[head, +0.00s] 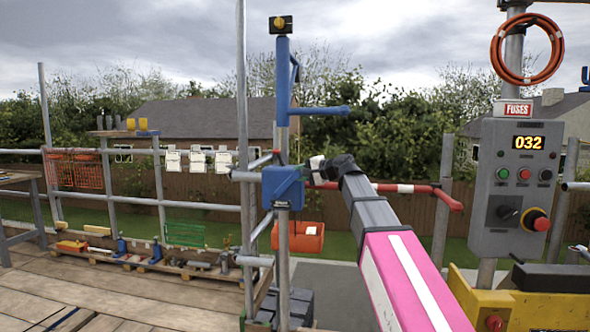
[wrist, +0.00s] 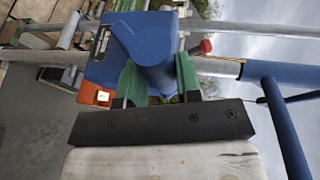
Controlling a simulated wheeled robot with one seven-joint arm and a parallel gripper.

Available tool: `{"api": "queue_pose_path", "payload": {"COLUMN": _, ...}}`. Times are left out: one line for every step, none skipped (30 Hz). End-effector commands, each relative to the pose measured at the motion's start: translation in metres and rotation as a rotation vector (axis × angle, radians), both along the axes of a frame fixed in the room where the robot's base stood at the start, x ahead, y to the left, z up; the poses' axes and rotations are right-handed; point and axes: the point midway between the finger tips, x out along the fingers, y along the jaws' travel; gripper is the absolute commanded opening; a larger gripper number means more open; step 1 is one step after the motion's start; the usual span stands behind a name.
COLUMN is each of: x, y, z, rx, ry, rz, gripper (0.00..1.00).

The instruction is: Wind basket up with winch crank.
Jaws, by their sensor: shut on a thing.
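The winch is a blue box (head: 283,187) on an upright pole in the head view, and it also fills the upper left of the wrist view (wrist: 105,62). My gripper (head: 309,178) reaches its right side. In the wrist view, my gripper's green fingers (wrist: 159,82) are shut on a rounded blue part, the winch crank (wrist: 150,55). The far end of the crank is hidden. The orange basket (head: 298,237) hangs below and right of the winch with something white inside. It shows partly behind the winch in the wrist view (wrist: 94,94).
A blue davit post with an arm (head: 318,110) stands above the winch. A red and white bar (head: 405,189) runs behind my arm. A grey control box (head: 515,187) reading 032 stands at the right. Scaffold rails and plank decking (head: 130,305) lie at the left.

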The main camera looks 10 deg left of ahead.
Motion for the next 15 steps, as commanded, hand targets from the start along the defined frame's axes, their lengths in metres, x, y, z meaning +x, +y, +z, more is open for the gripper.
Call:
{"api": "queue_pose_path", "payload": {"x": -0.002, "y": -0.004, "z": -0.006, "rx": 0.023, "ry": -0.001, "rz": -0.001, "gripper": 0.00}}
{"api": "queue_pose_path", "payload": {"x": -0.002, "y": -0.006, "z": -0.007, "rx": 0.041, "ry": -0.001, "rz": -0.002, "gripper": 0.00}}
{"api": "queue_pose_path", "payload": {"x": -0.002, "y": -0.007, "z": -0.010, "rx": 0.052, "ry": -0.003, "rz": 0.000, "gripper": 0.00}}
{"api": "queue_pose_path", "payload": {"x": -0.001, "y": -0.008, "z": -0.011, "rx": 0.050, "ry": -0.004, "rz": 0.000, "gripper": 0.00}}
{"api": "queue_pose_path", "payload": {"x": -0.002, "y": -0.010, "z": -0.013, "rx": 0.049, "ry": -0.004, "rz": 0.000, "gripper": 0.00}}
{"api": "queue_pose_path", "payload": {"x": -0.002, "y": -0.012, "z": -0.015, "rx": 0.047, "ry": -0.004, "rz": 0.000, "gripper": 0.00}}
{"api": "queue_pose_path", "payload": {"x": -0.002, "y": -0.013, "z": -0.017, "rx": 0.046, "ry": -0.004, "rz": 0.000, "gripper": 0.00}}
{"api": "queue_pose_path", "payload": {"x": -0.002, "y": -0.015, "z": -0.019, "rx": 0.046, "ry": -0.003, "rz": 0.000, "gripper": 0.00}}
{"api": "queue_pose_path", "payload": {"x": -0.002, "y": -0.016, "z": -0.022, "rx": 0.045, "ry": -0.003, "rz": 0.000, "gripper": 0.00}}
{"api": "queue_pose_path", "payload": {"x": -0.002, "y": -0.018, "z": -0.024, "rx": 0.044, "ry": -0.004, "rz": 0.000, "gripper": 0.00}}
{"api": "queue_pose_path", "payload": {"x": -0.002, "y": -0.019, "z": -0.026, "rx": 0.043, "ry": -0.004, "rz": 0.001, "gripper": 0.00}}
{"api": "queue_pose_path", "payload": {"x": -0.002, "y": -0.021, "z": -0.029, "rx": 0.042, "ry": -0.003, "rz": 0.001, "gripper": 0.00}}
{"api": "queue_pose_path", "payload": {"x": -0.003, "y": -0.022, "z": -0.032, "rx": 0.042, "ry": -0.003, "rz": 0.001, "gripper": 0.00}}
{"api": "queue_pose_path", "payload": {"x": -0.003, "y": -0.023, "z": -0.034, "rx": 0.041, "ry": -0.003, "rz": 0.002, "gripper": 0.00}}
{"api": "queue_pose_path", "payload": {"x": -0.003, "y": -0.024, "z": -0.037, "rx": 0.041, "ry": -0.003, "rz": 0.002, "gripper": 0.00}}
